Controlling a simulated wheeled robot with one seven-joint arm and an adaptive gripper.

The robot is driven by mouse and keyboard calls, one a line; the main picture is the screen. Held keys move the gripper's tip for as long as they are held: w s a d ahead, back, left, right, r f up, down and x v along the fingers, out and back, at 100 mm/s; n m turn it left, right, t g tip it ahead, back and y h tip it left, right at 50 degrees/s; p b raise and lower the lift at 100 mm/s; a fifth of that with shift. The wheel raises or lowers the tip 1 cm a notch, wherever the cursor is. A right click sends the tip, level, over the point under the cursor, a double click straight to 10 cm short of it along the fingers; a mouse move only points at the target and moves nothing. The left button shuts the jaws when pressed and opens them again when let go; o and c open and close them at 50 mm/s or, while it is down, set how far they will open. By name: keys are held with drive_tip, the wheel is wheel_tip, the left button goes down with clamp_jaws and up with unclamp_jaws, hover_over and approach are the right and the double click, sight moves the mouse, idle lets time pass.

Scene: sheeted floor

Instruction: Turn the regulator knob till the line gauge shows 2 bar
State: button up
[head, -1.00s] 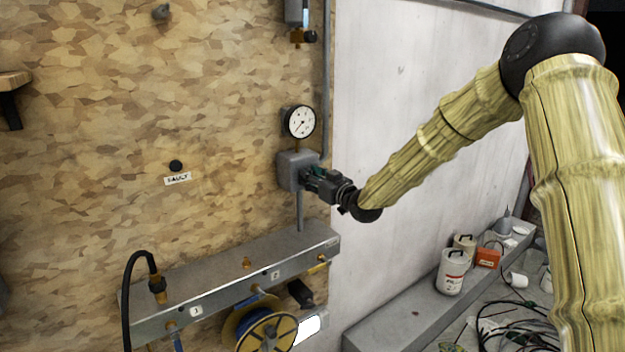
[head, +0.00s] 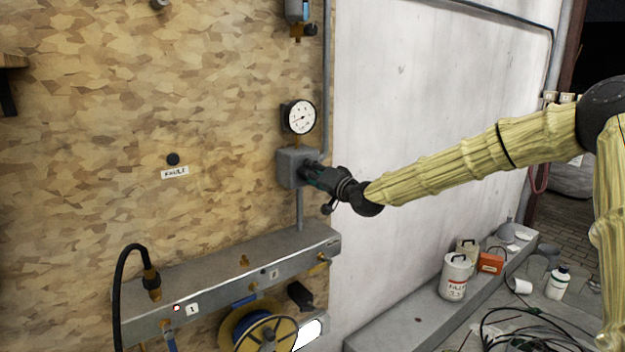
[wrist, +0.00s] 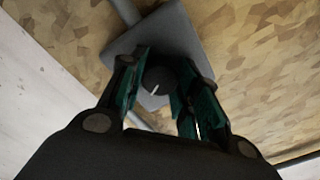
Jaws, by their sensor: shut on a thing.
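The regulator is a grey box (head: 290,168) on the wooden wall, under a round white line gauge (head: 299,117) with a dark rim. The gauge's needle shows, but its figures are too small to read. The dark regulator knob (wrist: 158,80) with a white mark shows in the wrist view, between the fingers. My gripper (head: 310,174) reaches the box from the right and is shut on the knob. In the wrist view the fingers (wrist: 160,90) stand on either side of the knob. In the head view the gripper hides the knob.
A grey metal rail (head: 230,270) runs below the regulator, with a hose (head: 120,290) at its left and a reel (head: 262,334) beneath. White canisters (head: 455,276) and an orange box (head: 491,262) stand on a ledge at the right. Cables lie on the floor.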

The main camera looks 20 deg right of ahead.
drive_tip(key=shift+d+m+b, duration=0.1)
drive_tip(key=shift+m+b, duration=0.45)
drive_tip(key=shift+m, duration=0.55)
drive_tip(key=o, duration=1)
drive_tip(key=v, duration=1.2)
